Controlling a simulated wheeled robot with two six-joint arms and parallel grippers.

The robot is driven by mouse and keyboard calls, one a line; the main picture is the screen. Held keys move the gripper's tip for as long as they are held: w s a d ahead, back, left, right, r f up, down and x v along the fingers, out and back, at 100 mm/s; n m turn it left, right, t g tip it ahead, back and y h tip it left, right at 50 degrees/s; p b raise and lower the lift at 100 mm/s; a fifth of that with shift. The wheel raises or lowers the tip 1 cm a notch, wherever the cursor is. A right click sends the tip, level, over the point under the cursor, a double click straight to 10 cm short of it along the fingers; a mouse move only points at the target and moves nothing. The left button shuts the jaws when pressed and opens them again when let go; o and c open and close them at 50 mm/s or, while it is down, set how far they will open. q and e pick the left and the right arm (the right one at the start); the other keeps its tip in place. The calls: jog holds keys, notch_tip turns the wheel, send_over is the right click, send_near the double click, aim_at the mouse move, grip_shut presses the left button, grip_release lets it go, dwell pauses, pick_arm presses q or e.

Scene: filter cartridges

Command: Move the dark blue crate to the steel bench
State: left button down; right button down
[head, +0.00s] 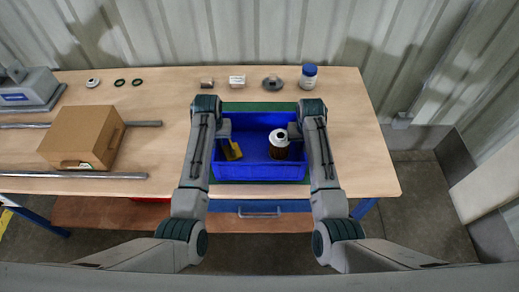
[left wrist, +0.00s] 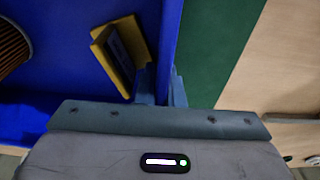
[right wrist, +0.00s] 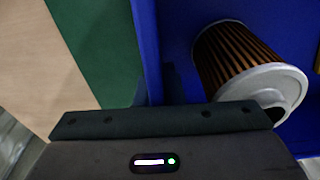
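The dark blue crate (head: 262,173) is at the front of the wooden-topped bench, over a green mat. It holds a brown pleated filter cartridge with a pale cap (head: 278,146) and a yellow item (head: 232,151). My left gripper (head: 224,130) has its fingers on both sides of the crate's left wall (left wrist: 167,60), closed on it. My right gripper (head: 295,131) is likewise closed on the right wall (right wrist: 150,50). I cannot tell whether the crate touches the mat. I see no steel bench.
The green mat (head: 262,106) shows behind the crate. A cardboard box (head: 75,135) and metal rods (head: 75,175) lie at left. A blue-lidded jar (head: 308,77) and small parts (head: 237,81) stand along the back. Bench top is clear right of my right arm (head: 355,150).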

pick_arm(q)
jog(key=shift+w+r, duration=0.1)
jog(key=shift+r, duration=0.1)
pick_arm(e)
jog(key=shift+w+r, duration=0.1)
jog(key=shift+r, duration=0.1)
